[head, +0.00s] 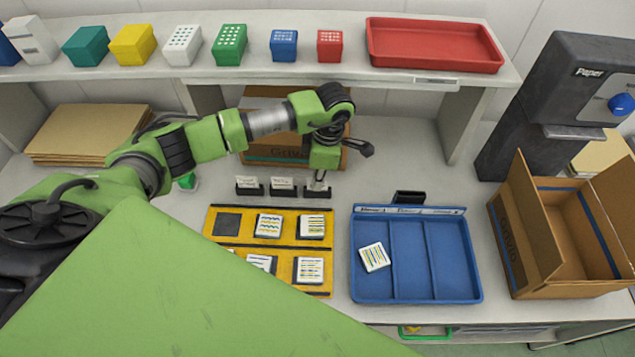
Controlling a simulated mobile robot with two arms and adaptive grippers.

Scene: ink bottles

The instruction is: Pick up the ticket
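Several small black stands hold white cards that look like tickets, in a row behind the yellow board. The left ticket (249,182) and the middle ticket (283,182) stand upright in their holders. My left gripper (318,180) points down at the right-hand holder (317,192), with its fingertips at the top of the card there. The fingers are small and partly cover that card, so I cannot tell whether they are closed on it. The card appears to be still at its holder. My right gripper is not in view.
A yellow board (222,253) with striped white tiles lies in front of the holders. To its right is a blue three-compartment tray (430,297) with a tile in its left compartment. An open cardboard box (522,240) stands at right. A shelf (345,72) overhangs the back.

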